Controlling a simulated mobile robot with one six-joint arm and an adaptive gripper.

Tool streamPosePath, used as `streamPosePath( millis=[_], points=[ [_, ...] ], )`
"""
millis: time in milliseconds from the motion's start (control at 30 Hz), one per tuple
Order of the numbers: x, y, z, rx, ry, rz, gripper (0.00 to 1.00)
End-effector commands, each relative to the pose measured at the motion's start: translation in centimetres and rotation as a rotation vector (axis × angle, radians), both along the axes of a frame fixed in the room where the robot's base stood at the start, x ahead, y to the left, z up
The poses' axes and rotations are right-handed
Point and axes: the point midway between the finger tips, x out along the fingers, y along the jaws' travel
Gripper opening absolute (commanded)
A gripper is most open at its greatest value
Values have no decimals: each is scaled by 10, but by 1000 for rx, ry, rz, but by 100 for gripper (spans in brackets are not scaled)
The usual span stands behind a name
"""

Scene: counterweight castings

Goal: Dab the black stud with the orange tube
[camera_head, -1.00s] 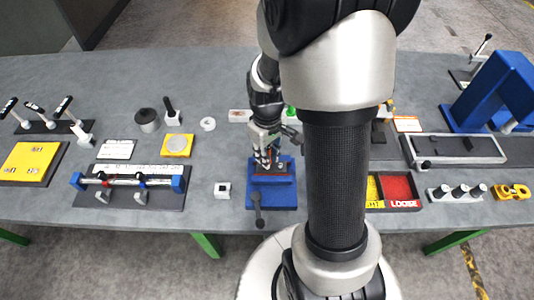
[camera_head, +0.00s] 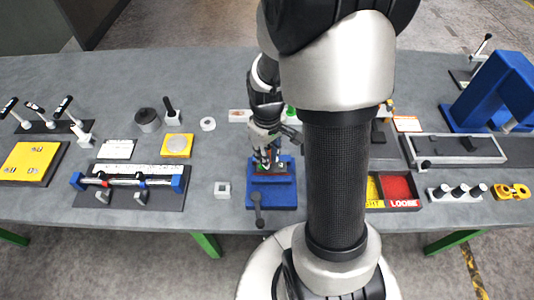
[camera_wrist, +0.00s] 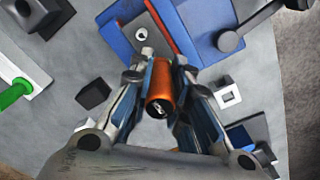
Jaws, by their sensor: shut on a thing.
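My gripper (camera_wrist: 160,92) is shut on the orange tube (camera_wrist: 160,80), whose dark end with a pale mark faces the wrist camera. In the head view my gripper (camera_head: 264,160) is low over the blue vise-like fixture (camera_head: 285,199). I cannot single out the black stud with certainty, nor tell whether the tube touches anything.
A white square piece (camera_head: 222,189) stands left of the fixture, and the fixture's dark handle (camera_head: 258,205) points to the table's front edge. A rail rack (camera_head: 130,181) lies further left. The red bin (camera_head: 398,188) and a block with black cylinders (camera_head: 459,191) are at right.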

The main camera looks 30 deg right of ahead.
Motion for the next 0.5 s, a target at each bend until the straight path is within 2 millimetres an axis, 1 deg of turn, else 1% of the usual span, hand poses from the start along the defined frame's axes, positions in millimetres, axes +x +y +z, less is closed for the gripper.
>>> streamPosePath(
  millis=[167, 500],
  points=[
    [-2, 1, 5, 1, 4, 0, 0],
    [0, 0, 27, 1, 1, 0, 0]
  ],
)
